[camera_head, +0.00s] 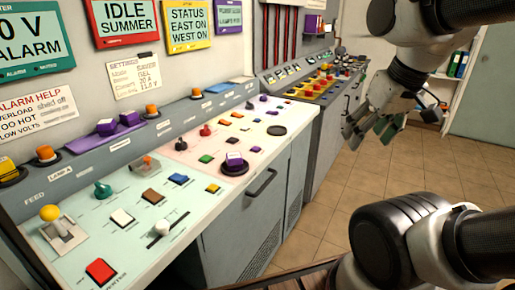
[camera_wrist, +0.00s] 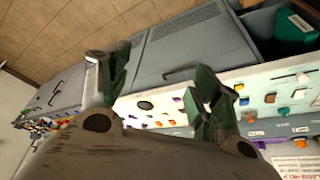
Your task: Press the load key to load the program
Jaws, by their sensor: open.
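The control console (camera_head: 215,165) runs along the wall with many keys on its sloped top. A red square key (camera_head: 101,271), a white key (camera_head: 122,217), a brown key (camera_head: 152,195), a blue key (camera_head: 178,179) and a yellow key (camera_head: 213,187) sit on the near pale green panel. The key captions are too small to read, so I cannot tell which is the load key. My gripper (camera_head: 370,130) is open and empty, held in the air right of the console, apart from every key. In the wrist view my gripper (camera_wrist: 158,78) shows with its fingers spread before the console.
A yellow-knobbed lever (camera_head: 50,213), a white-knobbed slider (camera_head: 162,228) and a purple knob (camera_head: 235,161) stand up from the panels. A handle (camera_head: 262,184) juts from the console front. Tiled floor (camera_head: 350,190) is open to the right. Signs, including "IDLE SUMMER" (camera_head: 125,19), hang above.

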